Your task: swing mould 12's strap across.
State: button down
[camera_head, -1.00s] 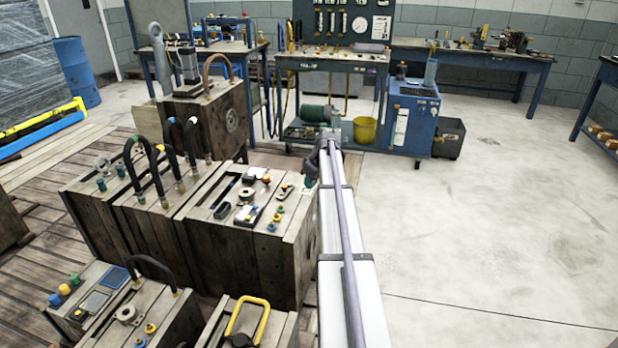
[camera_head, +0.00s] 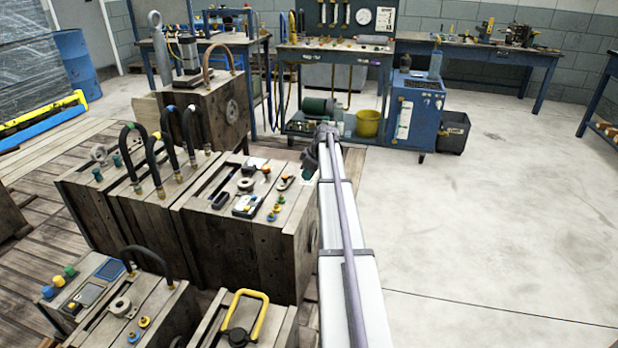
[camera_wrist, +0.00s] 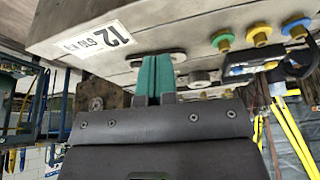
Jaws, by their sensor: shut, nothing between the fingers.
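Mould 12 shows at the top of the wrist view, with its white "12" label (camera_wrist: 98,38) on a grey face. A dark bar with rounded ends, seemingly the strap (camera_wrist: 176,56), lies on that mould. My gripper (camera_wrist: 157,82) has its green fingers side by side and shut, with nothing between them. The fingertips overlap the strap in the picture; I cannot tell whether they touch it. In the head view my gripper (camera_head: 308,172) is small, at the right edge of the large wooden-looking mould block (camera_head: 250,250). The strap's far side is hidden behind the fingers.
Green, yellow and blue fittings (camera_wrist: 260,34) stand right of the strap, near a black handle (camera_wrist: 290,70). Black hoses (camera_head: 168,150) arch over the blocks to the left. A yellow handle (camera_head: 262,296) rises on a nearer block. The floor at right is clear.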

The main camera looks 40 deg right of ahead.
aim_at(300, 190)
jog(key=b+x, duration=0.4)
jog(key=x, duration=0.2)
jog(key=shift+w+f, duration=0.15)
jog(key=shift+f, duration=0.1)
jog(key=w, duration=0.1)
jog(key=w+a, duration=0.1)
jog(key=shift+w+a+r+p, duration=0.1)
jog(key=shift+w+r+p, duration=0.2)
jog(key=shift+r, duration=0.1)
jog(key=shift+w+a+r, duration=0.1)
jog(key=shift+w+a, duration=0.1)
jog(key=shift+w, duration=0.1)
jog(key=shift+w+a, duration=0.2)
jog(key=shift+a, duration=0.2)
